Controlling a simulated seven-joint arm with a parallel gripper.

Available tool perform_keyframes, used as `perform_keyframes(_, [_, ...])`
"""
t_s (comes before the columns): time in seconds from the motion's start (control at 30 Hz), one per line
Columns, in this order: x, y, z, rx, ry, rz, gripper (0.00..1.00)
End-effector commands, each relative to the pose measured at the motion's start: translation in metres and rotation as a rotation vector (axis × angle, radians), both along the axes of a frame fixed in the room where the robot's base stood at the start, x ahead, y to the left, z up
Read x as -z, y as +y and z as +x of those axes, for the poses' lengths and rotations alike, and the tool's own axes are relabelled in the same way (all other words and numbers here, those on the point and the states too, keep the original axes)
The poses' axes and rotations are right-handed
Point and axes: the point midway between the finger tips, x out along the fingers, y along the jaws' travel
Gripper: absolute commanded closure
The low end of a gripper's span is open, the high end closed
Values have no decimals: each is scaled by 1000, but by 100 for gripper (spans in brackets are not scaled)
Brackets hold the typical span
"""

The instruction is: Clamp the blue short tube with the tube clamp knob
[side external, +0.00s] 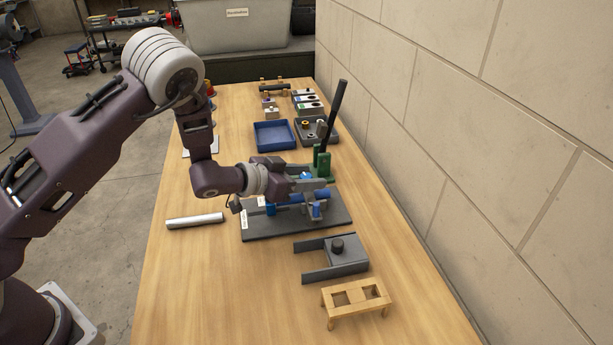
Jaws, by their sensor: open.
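A dark grey fixture plate (260,228) with white labels lies on the table. A blue tube (308,196) lies across supports on it, partly hidden by my gripper. A blue piece (270,209) stands at the left of the fixture and another blue piece (316,211) at the right; I cannot tell which is the tube clamp knob. My gripper (298,183) is low over the back of the fixture, pointing right. It is open. Its fingertips are hard to make out against the fixture, and I cannot tell whether they touch anything.
A green clamp (322,162) with a tall black lever (334,115) stands just behind. A silver tube (195,221) lies to the left. A grey bracket with a black knob (337,245) and a wooden stand (357,299) are in front. A blue tray (273,149) sits further back.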

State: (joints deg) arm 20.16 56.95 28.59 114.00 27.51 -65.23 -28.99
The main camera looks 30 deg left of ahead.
Motion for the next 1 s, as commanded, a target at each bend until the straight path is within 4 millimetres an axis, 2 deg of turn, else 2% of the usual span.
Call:
perform_keyframes(0.07, [0, 0, 0, 0, 0, 0, 55])
perform_keyframes(0.3, [0, 0, 0, 0, 0, 0, 100])
perform_keyframes(0.67, [-1, 2, 0, 54, -1, -1, 100])
perform_keyframes(1.0, [-1, 2, 1, 283, -4, 0, 100])
